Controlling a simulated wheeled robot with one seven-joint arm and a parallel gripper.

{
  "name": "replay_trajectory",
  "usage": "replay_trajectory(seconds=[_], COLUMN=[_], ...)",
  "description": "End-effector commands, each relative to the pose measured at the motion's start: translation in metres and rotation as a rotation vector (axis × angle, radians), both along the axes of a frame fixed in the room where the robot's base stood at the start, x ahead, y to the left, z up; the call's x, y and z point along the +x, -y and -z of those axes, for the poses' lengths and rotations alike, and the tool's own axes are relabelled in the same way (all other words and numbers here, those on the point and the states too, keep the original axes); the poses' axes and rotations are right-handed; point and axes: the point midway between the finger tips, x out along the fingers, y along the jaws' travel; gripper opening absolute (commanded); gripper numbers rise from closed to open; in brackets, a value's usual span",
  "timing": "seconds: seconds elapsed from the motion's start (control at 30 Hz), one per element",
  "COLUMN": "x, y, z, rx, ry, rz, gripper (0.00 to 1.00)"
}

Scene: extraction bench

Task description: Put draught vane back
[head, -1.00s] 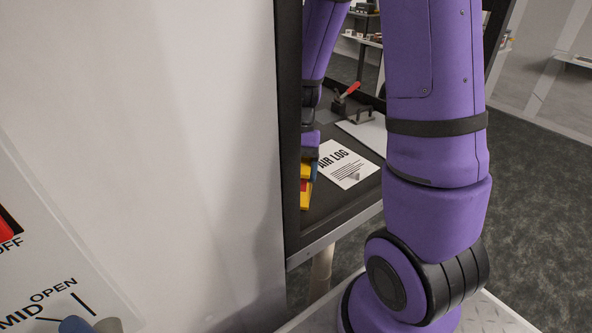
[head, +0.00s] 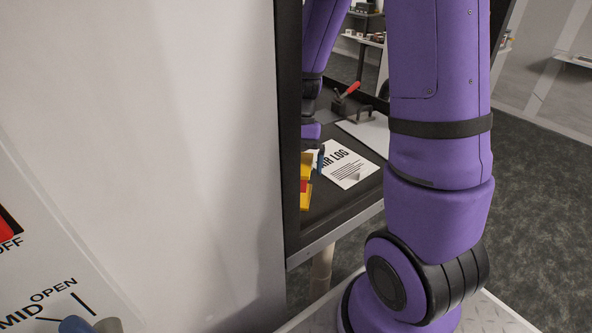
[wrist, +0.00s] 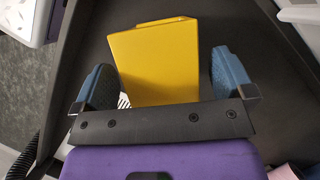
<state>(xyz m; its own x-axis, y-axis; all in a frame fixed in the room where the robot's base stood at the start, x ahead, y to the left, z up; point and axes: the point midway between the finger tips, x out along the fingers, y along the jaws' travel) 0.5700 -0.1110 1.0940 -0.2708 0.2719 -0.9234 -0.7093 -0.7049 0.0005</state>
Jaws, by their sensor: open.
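A yellow angular piece (wrist: 158,62) lies between the two blue fingers of my gripper (wrist: 165,80) in the wrist view, with gaps on both sides. In the head view the yellow piece (head: 306,166) shows at the dark bench's left, with a red patch on it, partly cut off by the white panel's edge. I cannot tell whether it is the draught vane. My gripper is open; in the head view one blue finger (head: 320,159) shows just right of the yellow piece. Most of the gripper is hidden behind the panel and dark frame.
A white AIR LOG sheet (head: 348,166) lies on the dark bench. A red-handled clamp (head: 347,93) stands behind it. The large white panel (head: 150,120) fills the left, with OPEN and MID marks and a blue-grey knob (head: 78,325) at its lower corner.

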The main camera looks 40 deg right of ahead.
Motion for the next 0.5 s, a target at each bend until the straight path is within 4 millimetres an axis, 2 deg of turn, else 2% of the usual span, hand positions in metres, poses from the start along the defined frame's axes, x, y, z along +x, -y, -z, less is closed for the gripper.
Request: replay_trajectory(seconds=[0.3,0.5], x=[0.018,0.025], y=[0.018,0.025], z=[-0.060,-0.085], rx=[-0.002,-0.001], ry=[0.005,0.003], rz=[0.001,0.000], gripper=[1.00,1.00])
